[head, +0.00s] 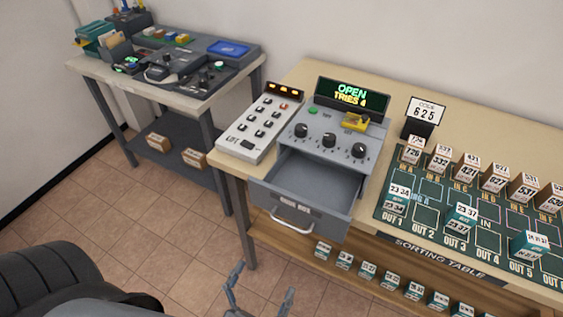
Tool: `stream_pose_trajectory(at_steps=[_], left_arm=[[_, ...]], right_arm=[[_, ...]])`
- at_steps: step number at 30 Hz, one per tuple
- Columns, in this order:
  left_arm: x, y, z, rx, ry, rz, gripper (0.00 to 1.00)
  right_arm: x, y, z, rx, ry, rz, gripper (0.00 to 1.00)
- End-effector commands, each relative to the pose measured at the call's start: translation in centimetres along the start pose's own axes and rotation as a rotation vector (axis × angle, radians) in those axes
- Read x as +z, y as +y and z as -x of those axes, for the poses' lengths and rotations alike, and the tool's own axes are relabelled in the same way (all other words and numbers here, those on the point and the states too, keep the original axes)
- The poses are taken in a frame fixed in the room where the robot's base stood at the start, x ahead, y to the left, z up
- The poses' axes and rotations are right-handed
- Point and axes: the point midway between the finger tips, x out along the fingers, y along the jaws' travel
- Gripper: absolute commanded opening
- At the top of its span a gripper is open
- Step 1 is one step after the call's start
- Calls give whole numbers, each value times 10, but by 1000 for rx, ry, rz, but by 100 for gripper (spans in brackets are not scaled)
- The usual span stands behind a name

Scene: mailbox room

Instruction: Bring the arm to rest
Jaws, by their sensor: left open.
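My left gripper (261,290) shows at the bottom edge. Its two fingers are spread apart with nothing between them. It is over the tiled floor, below and in front of the open drawer (304,197), and does not touch it. The rest of this gripper is cut off by the frame. My right gripper is not in view.
The drawer juts out from a grey box (330,140) whose display reads OPEN, TRIES 4. A keypad panel (259,126) stands beside it. A sorting table (440,252) with several labelled boxes is at right. A grey workbench (190,95) stands at left. Floor (130,215) is clear at left.

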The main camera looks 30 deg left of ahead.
Motion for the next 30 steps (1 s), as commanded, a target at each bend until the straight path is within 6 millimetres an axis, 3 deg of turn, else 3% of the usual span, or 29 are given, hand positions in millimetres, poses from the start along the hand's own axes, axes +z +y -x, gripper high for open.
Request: stream_pose_trajectory(at_steps=[5, 8, 11, 14, 18, 20, 24, 27, 30], left_arm=[[2, 0, 0, 2, -7, 0, 100], [23, 3, 4, 19, -65, 2, 100], [71, 9, 17, 56, -207, 6, 100], [138, 15, 44, 104, -415, 7, 100], [229, 15, 101, 161, -742, -2, 100], [263, 11, 132, 180, -886, -11, 100], [327, -9, 215, 204, -1235, -41, 100], [352, -30, 274, 203, -1469, -69, 100], [361, -50, 322, 191, -1660, -94, 100]], right_arm=[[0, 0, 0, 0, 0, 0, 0], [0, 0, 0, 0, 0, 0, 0], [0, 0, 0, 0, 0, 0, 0], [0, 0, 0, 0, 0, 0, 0], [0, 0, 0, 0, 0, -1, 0], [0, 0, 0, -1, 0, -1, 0], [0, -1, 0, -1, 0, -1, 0], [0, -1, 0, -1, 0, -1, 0], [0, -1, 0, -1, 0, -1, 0]])
